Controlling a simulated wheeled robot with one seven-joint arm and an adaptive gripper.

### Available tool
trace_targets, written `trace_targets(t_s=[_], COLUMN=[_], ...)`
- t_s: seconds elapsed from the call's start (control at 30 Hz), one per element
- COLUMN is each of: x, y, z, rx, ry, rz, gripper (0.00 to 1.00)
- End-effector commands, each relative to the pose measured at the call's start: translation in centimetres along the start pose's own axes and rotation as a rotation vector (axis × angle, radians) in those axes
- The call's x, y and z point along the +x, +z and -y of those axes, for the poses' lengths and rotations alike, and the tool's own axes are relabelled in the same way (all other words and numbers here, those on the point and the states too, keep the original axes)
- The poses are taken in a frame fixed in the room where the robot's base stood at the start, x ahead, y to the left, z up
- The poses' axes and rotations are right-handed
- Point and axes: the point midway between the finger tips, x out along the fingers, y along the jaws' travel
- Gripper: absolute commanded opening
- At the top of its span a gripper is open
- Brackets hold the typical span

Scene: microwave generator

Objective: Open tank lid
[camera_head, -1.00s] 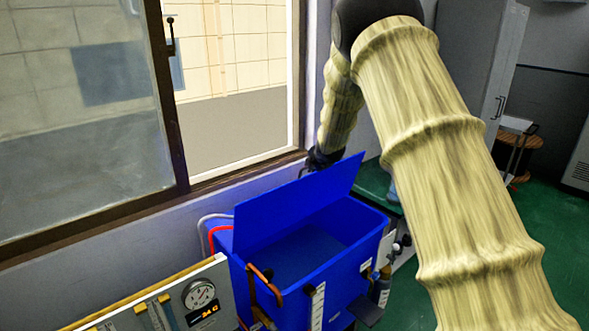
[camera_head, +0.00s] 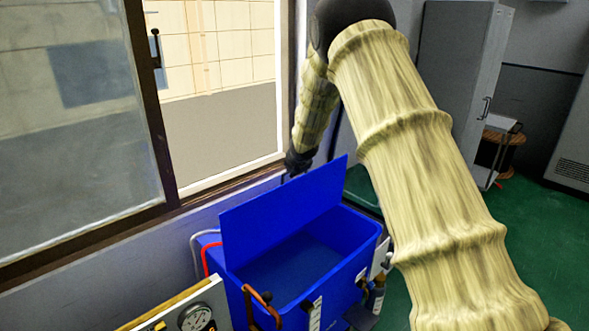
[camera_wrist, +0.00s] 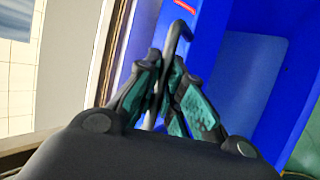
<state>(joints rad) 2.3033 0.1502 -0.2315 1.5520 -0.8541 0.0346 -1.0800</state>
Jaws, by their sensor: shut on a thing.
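The blue tank (camera_head: 345,262) stands below the window, its blue lid (camera_head: 285,208) raised and tilted up along the window side. The inside of the tank shows. My gripper (camera_head: 288,178) is at the lid's upper edge on the window side, its tips partly hidden there. In the wrist view my gripper (camera_wrist: 166,72) is shut around a thin grey bent bar (camera_wrist: 183,31), which looks like the lid's handle. The bar's hooked end meets the blue surface (camera_wrist: 208,45).
The window frame (camera_head: 161,130) and wall are close to my gripper. A gauge panel (camera_head: 196,318) stands at the front left. A red hose (camera_head: 205,258) and a pale hose (camera_head: 193,250) run at the tank's left end. Green floor (camera_head: 540,235) is clear at right.

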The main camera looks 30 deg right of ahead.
Motion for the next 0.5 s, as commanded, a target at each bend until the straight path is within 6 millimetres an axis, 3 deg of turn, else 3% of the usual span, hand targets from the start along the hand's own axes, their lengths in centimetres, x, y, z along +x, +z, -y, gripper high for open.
trace_targets(t_s=[0.2, 0.23, 0.33, 0.5], x=[-0.09, -0.09, -0.06, -0.01], y=[0.14, 0.11, -0.06, -0.3], z=[-0.57, -0.6, -0.61, -0.56], rx=[-0.002, -0.002, -0.003, -0.004], ry=[0.006, 0.006, 0.006, 0.005], rz=[0.004, 0.003, 0.002, -0.001], gripper=[0.0, 0.15, 0.32, 0.32])
